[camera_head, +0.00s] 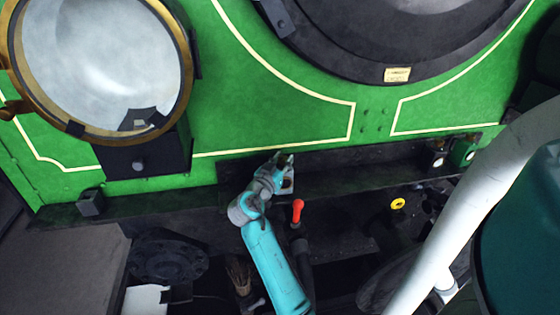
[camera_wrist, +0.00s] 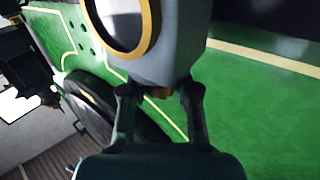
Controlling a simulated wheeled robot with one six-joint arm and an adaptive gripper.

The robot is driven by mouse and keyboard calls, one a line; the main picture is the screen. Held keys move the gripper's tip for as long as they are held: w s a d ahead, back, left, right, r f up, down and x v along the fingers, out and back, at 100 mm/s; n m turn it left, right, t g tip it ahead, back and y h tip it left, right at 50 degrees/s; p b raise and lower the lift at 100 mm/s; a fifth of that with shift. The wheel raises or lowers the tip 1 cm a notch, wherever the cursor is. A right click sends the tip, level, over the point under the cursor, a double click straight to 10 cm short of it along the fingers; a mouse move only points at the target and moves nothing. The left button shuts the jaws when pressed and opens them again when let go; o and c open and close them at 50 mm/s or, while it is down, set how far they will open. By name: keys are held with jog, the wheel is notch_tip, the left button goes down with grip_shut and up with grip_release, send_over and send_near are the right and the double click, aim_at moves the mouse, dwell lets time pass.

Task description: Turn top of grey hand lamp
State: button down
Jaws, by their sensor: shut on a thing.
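The grey hand lamp (camera_wrist: 178,55) fills the upper middle of the wrist view, with a brass-rimmed round lens (camera_wrist: 150,42) on its left side. My gripper (camera_wrist: 160,97) is shut on the lamp's narrow end, one finger on each side. A small brass-coloured bit shows between the fingertips. In the head view, my gripper (camera_head: 284,160) is at the dark ledge below the green front. A small part of the lamp (camera_head: 288,185) shows beside it; the rest is hidden or too small to make out.
A large brass-rimmed headlamp (camera_head: 100,65) stands at upper left on the green front (camera_head: 260,110). An orange-red lever (camera_head: 297,211) stands close right of my arm. A yellow ring (camera_head: 398,204) is further right. A white pipe (camera_head: 475,210) crosses the right side.

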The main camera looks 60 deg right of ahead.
jog(key=shift+m+g, duration=0.4)
jog(key=shift+g, duration=0.2)
jog(key=m+g, duration=0.2)
jog(key=g, duration=0.2)
jog(key=shift+w+m, duration=0.15)
jog(key=shift+m, duration=0.15)
jog(key=m+g+y, duration=0.1)
jog(key=m+g, duration=0.1)
jog(key=g, duration=0.1)
jog(key=m+g+y, duration=0.2)
jog(key=g, duration=0.1)
jog(key=shift+m+g, duration=0.3)
jog(key=c, duration=0.8)
grip_release()
